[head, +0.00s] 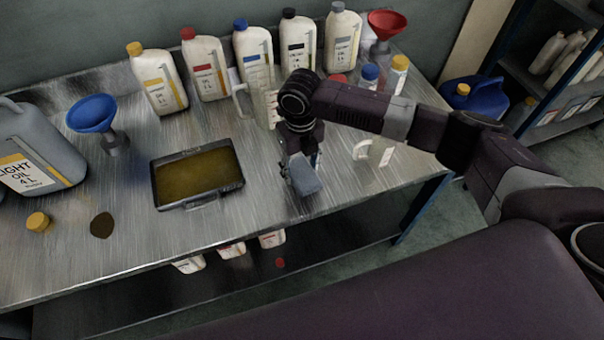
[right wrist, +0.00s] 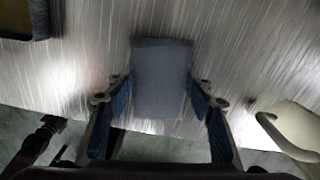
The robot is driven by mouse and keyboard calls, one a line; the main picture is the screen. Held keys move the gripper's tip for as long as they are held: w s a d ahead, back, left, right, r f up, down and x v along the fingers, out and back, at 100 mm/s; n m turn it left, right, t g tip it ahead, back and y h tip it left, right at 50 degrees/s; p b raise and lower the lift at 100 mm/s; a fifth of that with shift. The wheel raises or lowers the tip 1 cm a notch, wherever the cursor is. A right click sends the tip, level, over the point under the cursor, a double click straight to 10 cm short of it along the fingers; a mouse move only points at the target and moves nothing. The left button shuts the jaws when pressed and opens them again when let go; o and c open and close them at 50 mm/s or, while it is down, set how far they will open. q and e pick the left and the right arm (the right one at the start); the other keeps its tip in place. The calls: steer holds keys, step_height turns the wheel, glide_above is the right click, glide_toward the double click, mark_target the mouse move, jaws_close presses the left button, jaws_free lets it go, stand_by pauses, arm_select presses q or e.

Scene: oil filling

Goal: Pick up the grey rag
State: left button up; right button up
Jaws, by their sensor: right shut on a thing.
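The grey rag (head: 304,178) is a small blue-grey block-like cloth near the front edge of the metal table, right of the tray. In the right wrist view the rag (right wrist: 162,78) sits between the two blue-padded fingers. My right gripper (head: 298,165) points down at the rag and is shut on it; the wrist view shows the gripper (right wrist: 162,95) with a finger at each side of the rag. I cannot tell whether the rag is touching the table. My left gripper is not in view.
A black tray of dark oil (head: 198,203) lies left of the rag. Several white bottles stand along the back. A white mug-like container (head: 375,152) is right of my gripper.

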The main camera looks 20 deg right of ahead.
mark_target(300, 171)
steer(key=shift+c, duration=0.2)
steer(key=shift+r, duration=0.15)
steer(key=shift+r, duration=0.25)
step_height(300, 171, up, 19)
steer(key=b, duration=0.2)
steer(key=shift+r, duration=0.1)
steer(key=o, duration=0.4)
steer(key=c, duration=0.4)
steer(key=shift+a, duration=0.1)
